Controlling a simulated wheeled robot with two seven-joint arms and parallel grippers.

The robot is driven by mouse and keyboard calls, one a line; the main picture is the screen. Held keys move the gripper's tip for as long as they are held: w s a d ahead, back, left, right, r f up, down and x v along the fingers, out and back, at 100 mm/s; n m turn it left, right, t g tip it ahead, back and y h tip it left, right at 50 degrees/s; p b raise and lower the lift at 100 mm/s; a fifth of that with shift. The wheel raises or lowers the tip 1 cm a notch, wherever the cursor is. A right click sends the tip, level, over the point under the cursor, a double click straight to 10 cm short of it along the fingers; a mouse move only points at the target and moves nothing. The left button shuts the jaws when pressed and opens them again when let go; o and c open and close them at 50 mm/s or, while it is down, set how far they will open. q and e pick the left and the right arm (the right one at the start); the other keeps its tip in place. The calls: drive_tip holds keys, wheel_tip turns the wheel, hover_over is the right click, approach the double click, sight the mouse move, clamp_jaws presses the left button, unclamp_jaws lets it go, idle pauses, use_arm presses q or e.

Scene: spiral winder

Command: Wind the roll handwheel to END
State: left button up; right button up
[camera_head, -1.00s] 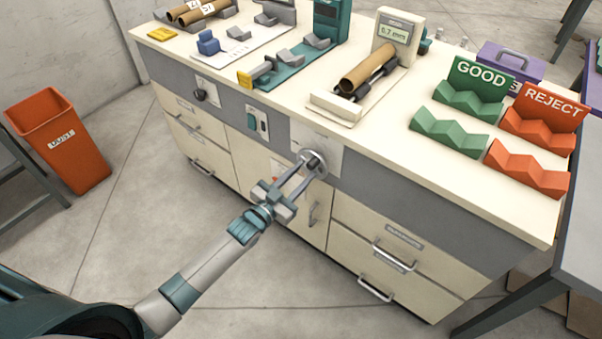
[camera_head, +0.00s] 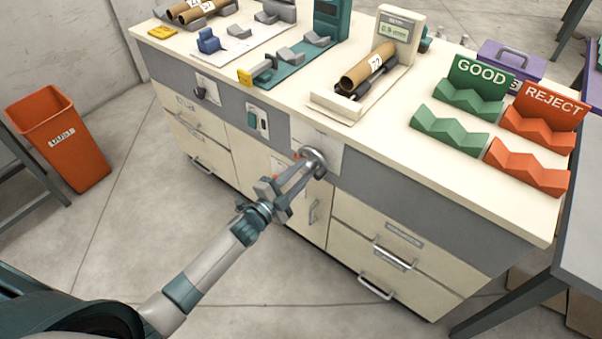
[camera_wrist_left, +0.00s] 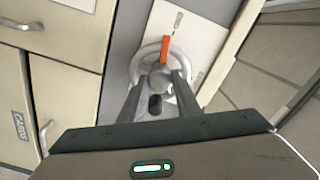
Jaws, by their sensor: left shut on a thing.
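The handwheel (camera_head: 317,155) is a round grey metal wheel on a pale plate on the cabinet's front. In the left wrist view the handwheel (camera_wrist_left: 141,67) has a pale rim, a grey hub and an orange pointer (camera_wrist_left: 165,49). The pointer aims up toward a small mark on the plate (camera_wrist_left: 190,30), too small to read. My left gripper (camera_head: 306,167) reaches in from the lower left and is shut on the handwheel at its middle. Its fingers hide part of the hub and lower rim. My right gripper is not in view.
A cardboard roll (camera_head: 369,67) lies in a cradle on the bench beside a small display (camera_head: 395,31). The GOOD (camera_head: 450,129) and REJECT (camera_head: 527,165) racks stand at right. Drawers (camera_head: 374,263) with bar handles lie below. An orange bin (camera_head: 67,143) stands at left.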

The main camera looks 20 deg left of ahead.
use_arm(q)
drive_tip(key=shift+f+m, duration=0.15)
drive_tip(key=shift+m, duration=0.65)
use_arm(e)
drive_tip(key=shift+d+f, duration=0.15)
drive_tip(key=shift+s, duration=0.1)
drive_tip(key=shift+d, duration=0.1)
use_arm(q)
drive_tip(key=o, duration=1)
drive_tip(key=shift+o, duration=0.2)
drive_tip(key=shift+s, duration=0.1)
drive_tip(key=b+v, duration=0.2)
drive_tip(key=v, duration=1.5)
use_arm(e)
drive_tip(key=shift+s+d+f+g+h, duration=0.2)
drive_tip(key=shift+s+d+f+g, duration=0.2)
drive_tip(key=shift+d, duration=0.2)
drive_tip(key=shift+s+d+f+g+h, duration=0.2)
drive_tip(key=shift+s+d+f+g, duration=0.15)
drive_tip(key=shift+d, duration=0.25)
